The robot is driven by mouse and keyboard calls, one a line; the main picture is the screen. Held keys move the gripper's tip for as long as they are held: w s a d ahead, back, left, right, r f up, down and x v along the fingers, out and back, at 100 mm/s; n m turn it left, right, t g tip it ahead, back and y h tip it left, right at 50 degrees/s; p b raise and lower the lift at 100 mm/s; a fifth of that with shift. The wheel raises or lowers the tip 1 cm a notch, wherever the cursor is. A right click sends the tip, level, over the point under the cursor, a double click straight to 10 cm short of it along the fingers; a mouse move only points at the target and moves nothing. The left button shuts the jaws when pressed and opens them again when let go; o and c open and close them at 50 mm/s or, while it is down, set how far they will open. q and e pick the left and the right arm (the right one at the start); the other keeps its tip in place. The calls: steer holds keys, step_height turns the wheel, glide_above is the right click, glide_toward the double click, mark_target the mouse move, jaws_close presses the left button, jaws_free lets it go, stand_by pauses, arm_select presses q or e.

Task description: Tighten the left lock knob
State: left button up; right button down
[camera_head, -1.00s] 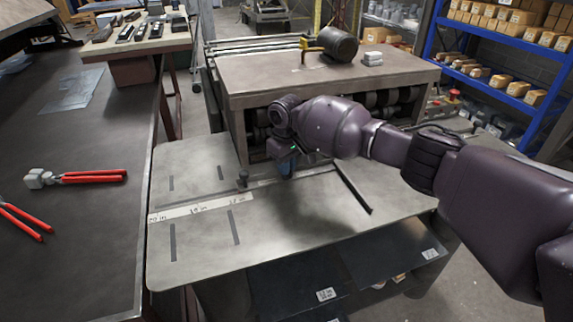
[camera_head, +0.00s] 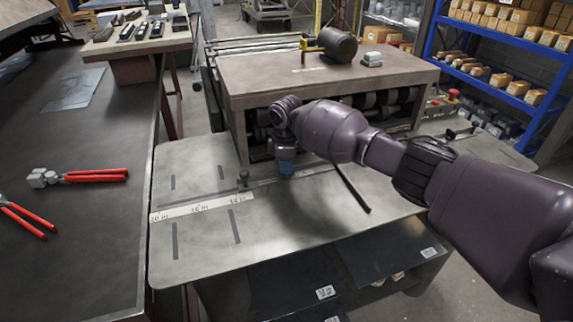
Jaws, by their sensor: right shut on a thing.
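My right gripper (camera_head: 286,171) points down at the metal feed table, in front of the roller machine. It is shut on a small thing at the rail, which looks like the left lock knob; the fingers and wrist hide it. A small dark upright knob (camera_head: 244,177) stands just left of the gripper, apart from it, near the end of the printed scale (camera_head: 200,207). Other dark knobs (camera_head: 450,134) show at the table's right end. My left gripper is out of view.
The feed table (camera_head: 205,255) has several dark slots, and a dark bar (camera_head: 350,187) lies right of the gripper. The roller machine (camera_head: 330,78) stands close behind. Red-handled tools (camera_head: 95,176) lie on the dark bench at left. The table's front left is clear.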

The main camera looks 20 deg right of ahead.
steer(key=shift+n, duration=0.3)
steer(key=c, duration=1.2)
jaws_free()
step_height(320, 180, up, 11)
steer(key=shift+f+p, duration=0.1)
steer(key=shift+p, duration=0.4)
